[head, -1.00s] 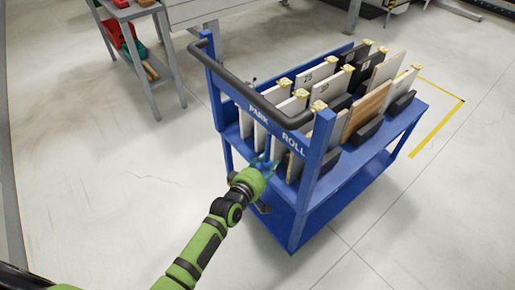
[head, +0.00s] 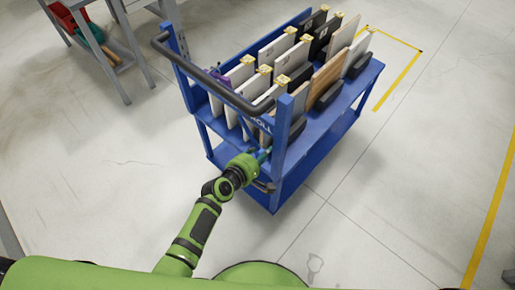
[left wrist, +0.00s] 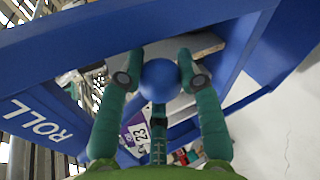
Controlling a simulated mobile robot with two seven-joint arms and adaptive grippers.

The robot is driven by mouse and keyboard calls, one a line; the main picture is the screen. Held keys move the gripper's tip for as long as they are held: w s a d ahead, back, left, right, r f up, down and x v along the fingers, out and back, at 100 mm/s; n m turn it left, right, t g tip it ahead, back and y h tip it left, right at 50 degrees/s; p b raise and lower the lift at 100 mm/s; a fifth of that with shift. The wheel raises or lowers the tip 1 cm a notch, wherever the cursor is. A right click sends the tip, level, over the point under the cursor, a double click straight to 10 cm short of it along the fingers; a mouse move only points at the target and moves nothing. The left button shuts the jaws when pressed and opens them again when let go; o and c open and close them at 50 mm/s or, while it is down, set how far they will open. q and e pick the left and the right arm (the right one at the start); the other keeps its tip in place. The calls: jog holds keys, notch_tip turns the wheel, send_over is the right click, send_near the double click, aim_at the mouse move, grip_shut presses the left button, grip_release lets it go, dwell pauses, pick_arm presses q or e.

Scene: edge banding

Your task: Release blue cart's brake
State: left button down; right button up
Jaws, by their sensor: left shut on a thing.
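The blue cart (head: 314,138) stands on the floor in the head view, loaded with upright panels. A round blue knob (left wrist: 160,82) sits between the fingers of my left gripper (left wrist: 160,72) in the left wrist view. The fingers press it from both sides, so the gripper is shut on it. In the head view my left gripper (head: 266,154) is at the cart's near end, below the word ROLL and close to the right corner post. The fingers and arm hide the knob there. ROLL also reads on the blue bar (left wrist: 45,120) in the left wrist view. My right gripper is out of view.
A dark push handle (head: 215,80) runs across the cart's near end, above the gripper. Several panels (head: 325,80) stand in the cart's racks. A grey rack (head: 125,55) with red and green items is at the upper left. The floor around the cart is open.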

pick_arm(q)
jog(key=shift+s+d+f, duration=0.1)
jog(key=shift+s+d, duration=0.05)
jog(key=shift+s, duration=0.1)
jog(key=c, duration=1.1)
grip_release()
jog(key=shift+o, duration=1.4)
jog(key=shift+w, duration=0.15)
jog(key=v, duration=0.8)
jog(key=shift+a, duration=0.2)
